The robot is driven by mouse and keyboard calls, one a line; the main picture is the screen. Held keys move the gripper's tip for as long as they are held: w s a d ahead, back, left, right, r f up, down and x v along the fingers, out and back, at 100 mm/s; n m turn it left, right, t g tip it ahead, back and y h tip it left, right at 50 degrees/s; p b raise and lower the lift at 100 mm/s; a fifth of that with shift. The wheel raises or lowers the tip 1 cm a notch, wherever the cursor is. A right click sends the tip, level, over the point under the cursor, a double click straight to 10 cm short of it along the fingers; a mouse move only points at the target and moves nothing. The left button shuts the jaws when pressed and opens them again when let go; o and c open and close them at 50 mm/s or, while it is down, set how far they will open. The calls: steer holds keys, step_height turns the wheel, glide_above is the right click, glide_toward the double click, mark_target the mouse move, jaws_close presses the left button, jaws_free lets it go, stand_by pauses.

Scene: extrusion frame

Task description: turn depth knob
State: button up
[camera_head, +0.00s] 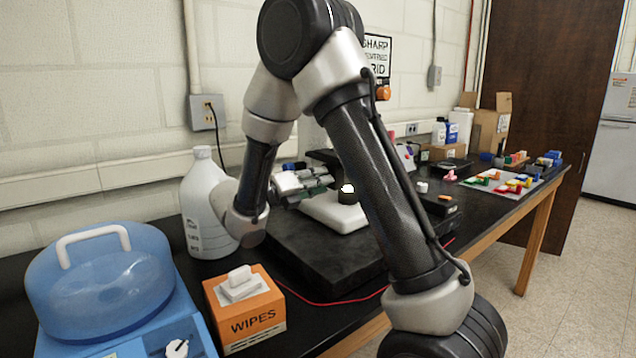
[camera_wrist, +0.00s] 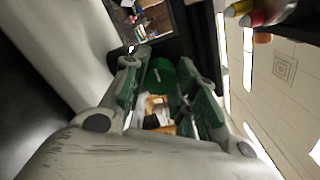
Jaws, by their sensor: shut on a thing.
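The instrument with a white base (camera_head: 338,213) and a dark upper head stands on a thick black slab (camera_head: 300,262). My gripper (camera_head: 318,180) reaches its left side from the left, just by the dark head. In the wrist view my gripper (camera_wrist: 166,88) has its two green-padded fingers around a green rounded part (camera_wrist: 163,74), which looks like the depth knob. The fingers appear closed on it. In the head view the knob is hidden by my gripper and arm. How far the knob is turned cannot be told.
A white jug (camera_head: 203,205) stands close behind my wrist. An orange wipes box (camera_head: 245,312) and a blue-lidded device (camera_head: 98,280) are in front left. A red cable (camera_head: 330,302) runs along the slab. Boxes and small colored blocks (camera_head: 510,183) lie at the right.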

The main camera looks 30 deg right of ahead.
steer(key=shift+s+f, duration=0.1)
steer(key=shift+f, duration=0.15)
steer(key=o, duration=1.1)
steer(key=shift+c, duration=0.2)
steer(key=shift+r, duration=0.1)
step_height(320, 180, up, 10)
